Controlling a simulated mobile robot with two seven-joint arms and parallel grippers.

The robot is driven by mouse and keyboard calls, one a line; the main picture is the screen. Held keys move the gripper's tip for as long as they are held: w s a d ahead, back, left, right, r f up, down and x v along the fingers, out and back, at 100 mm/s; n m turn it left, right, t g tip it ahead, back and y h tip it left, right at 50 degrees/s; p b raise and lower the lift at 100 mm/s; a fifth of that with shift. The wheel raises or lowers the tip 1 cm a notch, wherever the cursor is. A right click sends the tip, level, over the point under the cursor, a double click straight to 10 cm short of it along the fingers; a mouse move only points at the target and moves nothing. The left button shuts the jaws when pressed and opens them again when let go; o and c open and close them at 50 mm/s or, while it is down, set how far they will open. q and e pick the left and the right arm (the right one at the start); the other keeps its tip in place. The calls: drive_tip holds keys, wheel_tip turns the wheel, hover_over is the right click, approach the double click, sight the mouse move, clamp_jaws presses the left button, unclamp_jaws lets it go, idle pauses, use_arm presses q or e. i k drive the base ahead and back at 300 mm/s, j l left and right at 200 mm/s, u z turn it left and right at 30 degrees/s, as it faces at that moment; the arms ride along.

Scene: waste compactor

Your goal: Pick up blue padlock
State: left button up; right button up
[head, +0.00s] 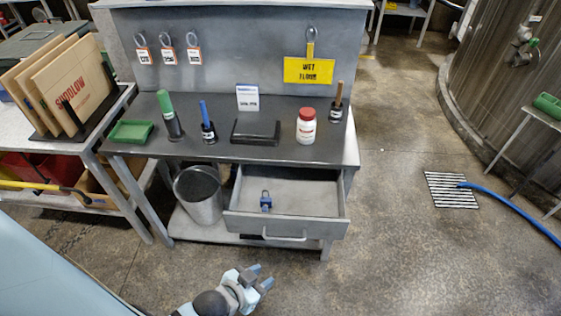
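A small blue padlock (266,203) with a grey shackle lies in the open grey drawer (335,218) of the metal workbench. It rests towards the drawer's left side, with its shackle pointing to the back. My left gripper (262,277) is below the drawer in the picture, near the bottom edge. Its two blue-grey fingers are apart, with nothing between them, and it does not touch the drawer. My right gripper is not in view.
The drawer front with its handle (285,238) sticks out towards me. A metal bucket (200,195) stands on the lower shelf at left. The bench top (180,148) holds a green tray (131,132), a white bottle (306,127) and tools. Open floor lies at right.

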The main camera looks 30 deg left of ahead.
sight(268, 201)
drive_tip(key=u, duration=0.8)
